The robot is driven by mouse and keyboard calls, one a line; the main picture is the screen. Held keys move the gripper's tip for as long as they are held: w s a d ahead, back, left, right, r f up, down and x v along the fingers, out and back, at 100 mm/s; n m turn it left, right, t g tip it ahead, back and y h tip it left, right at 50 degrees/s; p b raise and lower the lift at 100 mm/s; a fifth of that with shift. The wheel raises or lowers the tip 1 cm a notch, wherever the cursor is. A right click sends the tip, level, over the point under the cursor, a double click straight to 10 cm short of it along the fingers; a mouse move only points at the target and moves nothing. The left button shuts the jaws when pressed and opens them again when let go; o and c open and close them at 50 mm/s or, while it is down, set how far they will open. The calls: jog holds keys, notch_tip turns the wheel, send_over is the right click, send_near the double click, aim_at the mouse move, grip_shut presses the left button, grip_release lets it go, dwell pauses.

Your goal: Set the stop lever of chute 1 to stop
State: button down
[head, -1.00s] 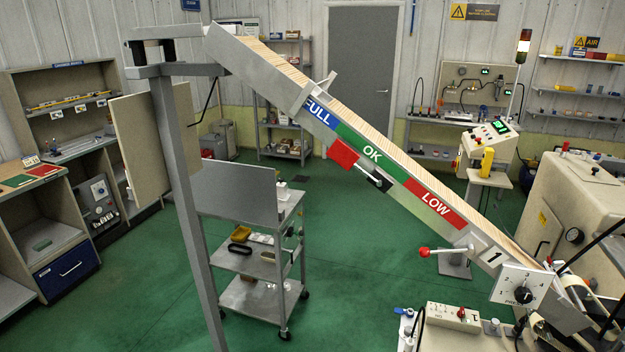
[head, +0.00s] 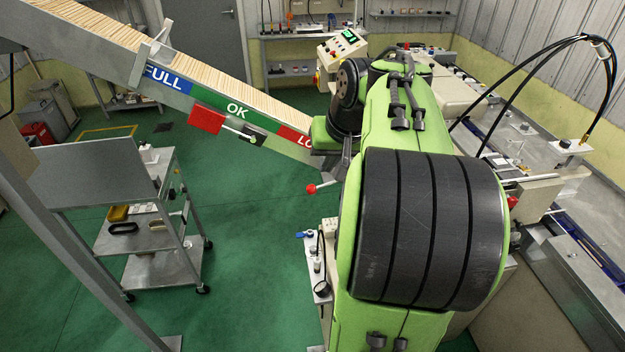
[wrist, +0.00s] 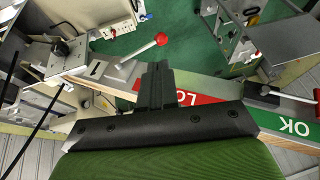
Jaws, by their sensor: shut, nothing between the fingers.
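The chute 1 stop lever (head: 311,188) has a red ball on a thin metal rod, at the lower edge of the sloping chute (head: 205,62). In the head view its ball points left, and my arm hides its pivot side. In the wrist view the lever (wrist: 161,39) shows its red ball just past the tips of my gripper (wrist: 155,66), its rod running down and left. My gripper is shut and empty. A gap shows between fingertips and ball in the picture; its depth is unclear. The chute's number plate is hidden by my arm in the head view.
A shelf trolley (head: 150,232) stands left on the green floor. A bench with small parts (head: 318,265) is below the lever. Open floor lies between trolley and bench.

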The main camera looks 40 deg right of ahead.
aim_at(314, 191)
jog(key=x, duration=1)
jog(key=shift+w+d, duration=0.15)
jog(key=shift+w, duration=0.05)
jog(key=shift+w+d+f, duration=0.1)
jog(key=shift+w+f, duration=0.1)
jog(key=shift+w, duration=0.05)
jog(key=shift+s, duration=0.15)
jog(key=shift+f+b, duration=0.95)
jog(key=shift+b, duration=0.25)
jog(key=shift+r, duration=0.1)
jog(key=shift+r, duration=0.1)
